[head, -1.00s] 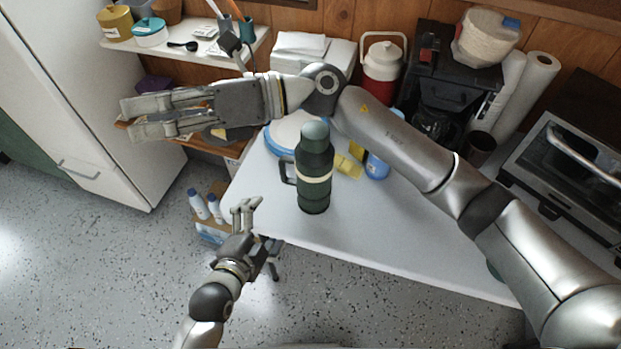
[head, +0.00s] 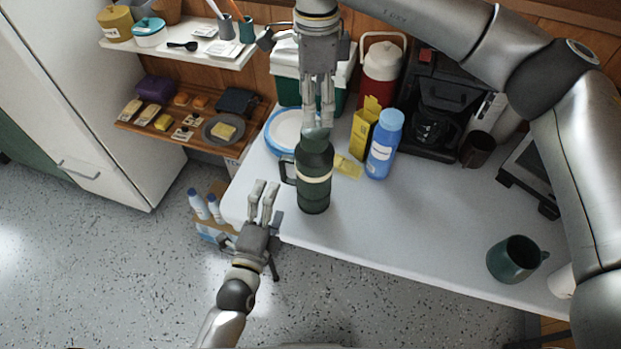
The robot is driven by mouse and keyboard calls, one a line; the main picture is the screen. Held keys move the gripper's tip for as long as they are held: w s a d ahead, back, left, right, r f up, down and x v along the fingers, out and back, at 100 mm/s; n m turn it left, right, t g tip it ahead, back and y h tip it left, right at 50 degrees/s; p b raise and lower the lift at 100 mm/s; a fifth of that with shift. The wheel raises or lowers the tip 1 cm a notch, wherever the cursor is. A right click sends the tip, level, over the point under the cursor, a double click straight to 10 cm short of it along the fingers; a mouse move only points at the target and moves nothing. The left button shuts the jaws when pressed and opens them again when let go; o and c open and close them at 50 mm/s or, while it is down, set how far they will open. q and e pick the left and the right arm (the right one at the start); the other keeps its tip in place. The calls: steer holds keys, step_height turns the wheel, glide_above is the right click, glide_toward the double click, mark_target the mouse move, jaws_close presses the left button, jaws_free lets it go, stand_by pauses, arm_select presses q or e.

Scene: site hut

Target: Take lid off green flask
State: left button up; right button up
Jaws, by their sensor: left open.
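The green flask (head: 314,192) stands upright near the table's front left edge, with a pale band round its body and a handle on its left side. Its grey-green rounded lid (head: 316,134) is on top. My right gripper (head: 318,118) points down from above, its fingertips at the lid. I cannot tell whether they touch it or how far apart they are. My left gripper (head: 265,184) is open and empty, at the table's front left edge, left of the flask and apart from it.
Behind the flask are a blue-rimmed white plate (head: 284,133), a yellow box (head: 365,128) and a blue bottle (head: 383,148). A coffee maker (head: 437,112) stands behind right, and a green mug (head: 515,259) at the right. The table between flask and mug is clear.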

mark_target(281, 172)
arm_select(q)
steer(key=x, duration=0.8)
steer(key=shift+w, duration=0.2)
